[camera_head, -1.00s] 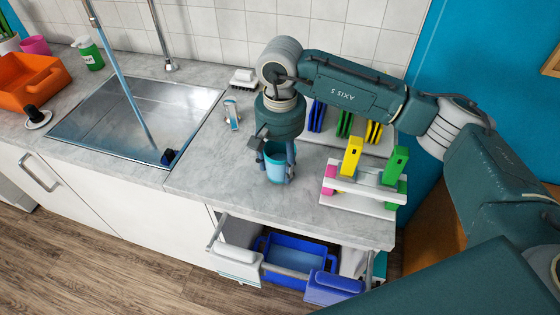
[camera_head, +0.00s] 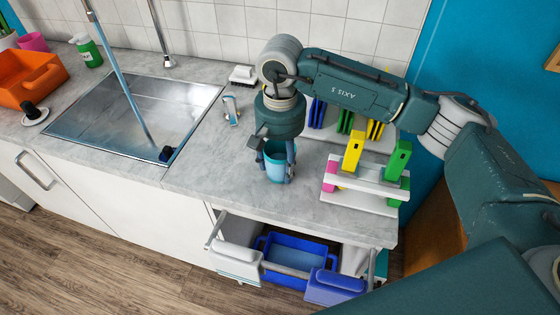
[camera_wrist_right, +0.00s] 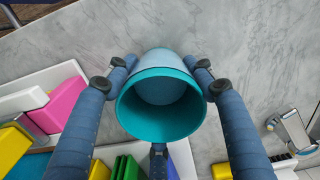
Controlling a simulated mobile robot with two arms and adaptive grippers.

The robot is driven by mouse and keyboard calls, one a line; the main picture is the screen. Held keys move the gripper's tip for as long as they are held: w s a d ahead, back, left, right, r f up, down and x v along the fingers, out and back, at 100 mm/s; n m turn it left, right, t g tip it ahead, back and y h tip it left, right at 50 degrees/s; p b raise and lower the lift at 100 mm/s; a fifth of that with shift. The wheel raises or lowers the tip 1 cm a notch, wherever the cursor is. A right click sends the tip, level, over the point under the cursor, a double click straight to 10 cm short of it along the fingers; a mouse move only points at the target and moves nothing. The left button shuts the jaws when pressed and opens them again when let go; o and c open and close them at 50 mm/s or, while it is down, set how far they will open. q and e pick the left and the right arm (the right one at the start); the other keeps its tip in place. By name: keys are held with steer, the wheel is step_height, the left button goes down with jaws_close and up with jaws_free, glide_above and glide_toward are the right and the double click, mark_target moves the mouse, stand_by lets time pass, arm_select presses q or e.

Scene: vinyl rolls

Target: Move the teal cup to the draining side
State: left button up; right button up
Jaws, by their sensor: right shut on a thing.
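The teal cup (camera_head: 275,165) is on or just above the grey countertop to the right of the sink; I cannot tell whether it touches. My right gripper (camera_head: 277,172) comes down from above and is shut on the cup, with fingers on both sides of it. In the right wrist view the cup (camera_wrist_right: 160,105) shows its open mouth between the fingers of the gripper (camera_wrist_right: 160,85), and it looks empty. The sink (camera_head: 125,115) lies to the left with bare countertop (camera_head: 210,180) between it and the cup. My left gripper is not in view.
A white rack (camera_head: 365,195) with yellow, green and pink pieces stands right of the cup. A small blue-and-white item (camera_head: 231,110) and a brush (camera_head: 243,75) are behind it. An open drawer with a blue bin (camera_head: 295,255) is below. An orange crate (camera_head: 32,82) is far left.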

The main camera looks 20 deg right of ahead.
steer(key=shift+f+b, duration=0.15)
steer(key=shift+b, duration=0.15)
steer(key=o, duration=1.7)
steer(key=shift+o, duration=0.2)
step_height(320, 180, up, 9)
steer(key=p, duration=0.3)
steer(key=shift+s, duration=0.1)
stand_by(0.7)
